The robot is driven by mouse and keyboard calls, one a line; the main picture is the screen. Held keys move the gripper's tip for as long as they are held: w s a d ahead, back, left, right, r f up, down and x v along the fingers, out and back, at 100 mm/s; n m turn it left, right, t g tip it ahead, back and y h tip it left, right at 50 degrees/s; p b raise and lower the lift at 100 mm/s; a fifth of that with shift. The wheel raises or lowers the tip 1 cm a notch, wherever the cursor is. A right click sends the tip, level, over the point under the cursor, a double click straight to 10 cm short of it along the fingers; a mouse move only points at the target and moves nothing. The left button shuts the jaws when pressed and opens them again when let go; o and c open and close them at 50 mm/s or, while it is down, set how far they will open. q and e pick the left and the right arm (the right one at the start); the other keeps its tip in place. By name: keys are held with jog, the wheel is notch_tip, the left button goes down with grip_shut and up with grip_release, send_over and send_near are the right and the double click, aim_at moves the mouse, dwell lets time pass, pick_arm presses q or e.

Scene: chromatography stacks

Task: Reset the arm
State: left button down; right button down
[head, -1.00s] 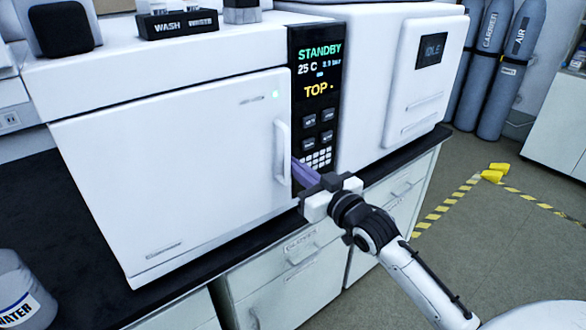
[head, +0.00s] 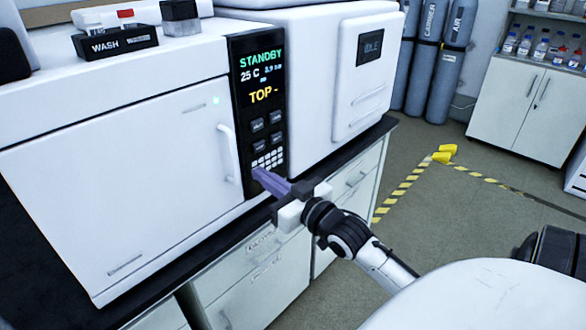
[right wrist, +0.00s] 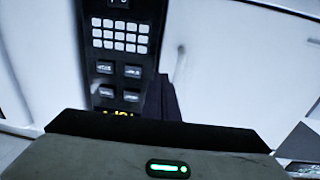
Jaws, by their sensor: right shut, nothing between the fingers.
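My right gripper (head: 257,173) is in the head view, its arm coming in from the lower right. Its purple fingers are shut with nothing between them. The tips overlap the lower edge of the black control panel (head: 250,110), just below the white keypad (head: 268,160); I cannot tell whether they touch it. The right wrist view shows the keypad (right wrist: 120,36) upside down, with a dark finger shape (right wrist: 160,102) beside the panel. My left gripper is not in view.
The white oven door (head: 120,190) with its handle (head: 228,153) is left of the panel. The screen reads STANDBY, 25 C. A WASH rack (head: 115,43) stands on top. Gas cylinders (head: 455,70) stand behind. Open floor with striped tape (head: 400,190) lies right.

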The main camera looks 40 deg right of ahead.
jog(key=s, duration=0.7)
jog(key=shift+f, duration=0.25)
jog(key=shift+s, duration=0.1)
jog(key=s+a+f+g, duration=0.2)
jog(key=a+f, duration=0.1)
jog(key=f, duration=0.3)
jog(key=s+a+f+g+y, duration=0.1)
jog(key=s+a+f, duration=0.15)
jog(key=f, duration=0.45)
jog(key=s+a+f+g, duration=0.1)
jog(key=a+f+g, duration=0.1)
jog(key=a+f, duration=0.3)
jog(key=s+a+f+n+g+y, duration=0.2)
jog(key=s+a+f+g, duration=0.2)
jog(key=s+a+f, duration=0.6)
notch_tip(320, 180, down, 4)
jog(key=shift+s+a+r, duration=0.25)
jog(key=shift+a, duration=0.15)
